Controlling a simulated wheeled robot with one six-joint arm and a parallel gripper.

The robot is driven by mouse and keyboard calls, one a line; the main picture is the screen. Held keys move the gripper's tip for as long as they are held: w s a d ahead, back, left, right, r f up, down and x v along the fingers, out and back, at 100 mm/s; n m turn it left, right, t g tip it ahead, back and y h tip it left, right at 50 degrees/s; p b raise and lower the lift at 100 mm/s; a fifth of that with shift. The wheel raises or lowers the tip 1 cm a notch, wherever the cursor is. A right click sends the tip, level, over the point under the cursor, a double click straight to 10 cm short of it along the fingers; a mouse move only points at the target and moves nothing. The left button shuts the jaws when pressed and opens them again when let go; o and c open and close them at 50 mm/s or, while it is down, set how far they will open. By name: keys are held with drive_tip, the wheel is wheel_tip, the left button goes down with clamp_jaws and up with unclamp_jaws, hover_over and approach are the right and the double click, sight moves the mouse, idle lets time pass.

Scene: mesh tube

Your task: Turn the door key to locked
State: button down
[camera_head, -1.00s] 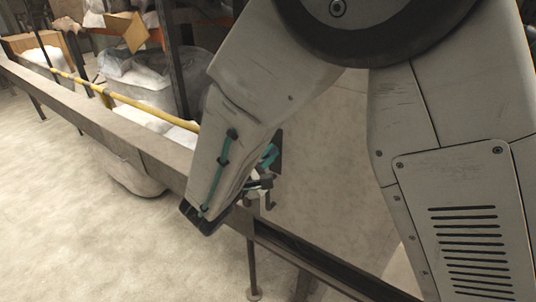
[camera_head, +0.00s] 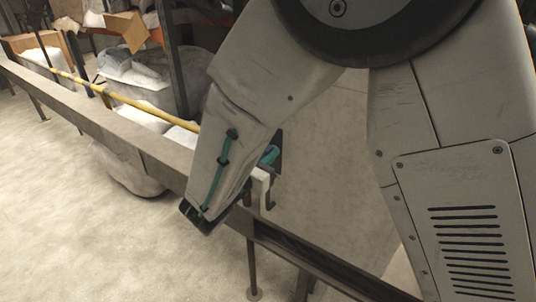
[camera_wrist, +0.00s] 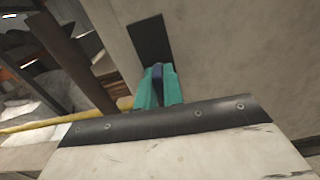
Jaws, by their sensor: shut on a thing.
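My gripper (camera_wrist: 158,88) shows in the wrist view as two teal fingers closed on a small dark blue key (camera_wrist: 157,70). The key sits between the fingertips, in front of a black lock plate (camera_wrist: 149,38) on a pale door (camera_wrist: 225,45). The fingers hide most of the key, so its angle cannot be read. In the head view my gripper (camera_head: 268,155) is mostly behind my own forearm. The dark plate edge (camera_head: 278,148) shows beside it on the door (camera_head: 325,150). The key cannot be made out there.
A long beam (camera_head: 120,147) with a yellow pipe (camera_head: 140,105) runs along the left, close under my forearm. Wrapped bundles, a cardboard box (camera_head: 127,30) and dark posts stand behind it. The pale floor (camera_head: 70,215) at front left is clear.

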drive_tip(key=shift+n, duration=0.4)
drive_tip(key=c, duration=1.5)
unclamp_jaws()
drive_tip(key=v, duration=0.7)
drive_tip(key=shift+s+a, duration=0.2)
drive_tip(key=shift+s, duration=0.1)
drive_tip(key=shift+f, duration=0.1)
